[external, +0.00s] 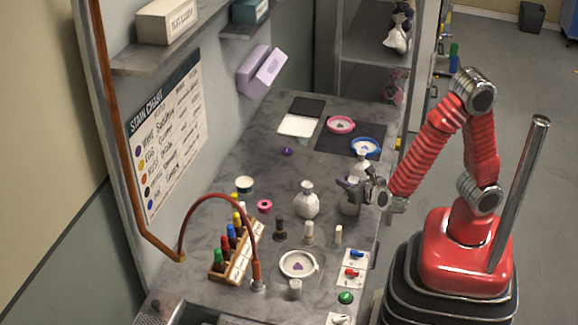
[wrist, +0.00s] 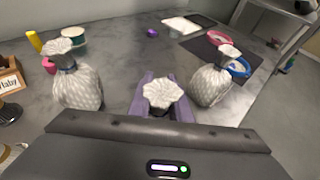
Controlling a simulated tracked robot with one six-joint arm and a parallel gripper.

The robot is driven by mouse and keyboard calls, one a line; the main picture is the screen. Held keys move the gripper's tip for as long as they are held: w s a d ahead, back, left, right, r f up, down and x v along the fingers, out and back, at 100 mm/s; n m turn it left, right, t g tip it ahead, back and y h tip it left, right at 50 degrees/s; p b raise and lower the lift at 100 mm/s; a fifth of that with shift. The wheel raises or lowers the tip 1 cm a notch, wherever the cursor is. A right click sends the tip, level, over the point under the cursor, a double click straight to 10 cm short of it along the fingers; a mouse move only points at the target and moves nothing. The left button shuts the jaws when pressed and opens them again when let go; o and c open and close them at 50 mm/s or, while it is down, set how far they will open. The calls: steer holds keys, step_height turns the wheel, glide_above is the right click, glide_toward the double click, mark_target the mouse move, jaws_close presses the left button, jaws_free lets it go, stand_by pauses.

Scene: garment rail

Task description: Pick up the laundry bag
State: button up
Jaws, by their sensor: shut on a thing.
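My gripper (external: 354,187) is at the right side of the counter. In the wrist view its purple fingers (wrist: 158,97) are shut on the tied neck of a pale patterned laundry bag (wrist: 161,93). Only the ruffled top of that bag shows there. A second similar bag (external: 306,202) stands upright to the left, also in the wrist view (wrist: 77,87). A third (wrist: 210,86) stands to the right in the wrist view, and behind my gripper in the external view (external: 359,163).
Small bottles (external: 309,233) and a white dish (external: 299,264) stand in front. A wooden rack (external: 236,254) of colored bottles is at the left. Blue (external: 366,147) and pink (external: 341,125) rings lie farther back near a dark mat (external: 345,143). The counter's middle back is mostly clear.

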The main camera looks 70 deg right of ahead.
jaws_close()
stand_by(0.3)
step_height(320, 180, up, 10)
stand_by(0.8)
stand_by(0.6)
steer(key=w+d+f+n+t+y, duration=0.3)
steer(key=w+d+f+n+y, duration=0.2)
steer(key=w+f, duration=0.3)
steer(key=shift+w+d+f+n+y, duration=0.3)
steer(key=shift+w+d, duration=0.35)
steer(key=shift+w, duration=0.8)
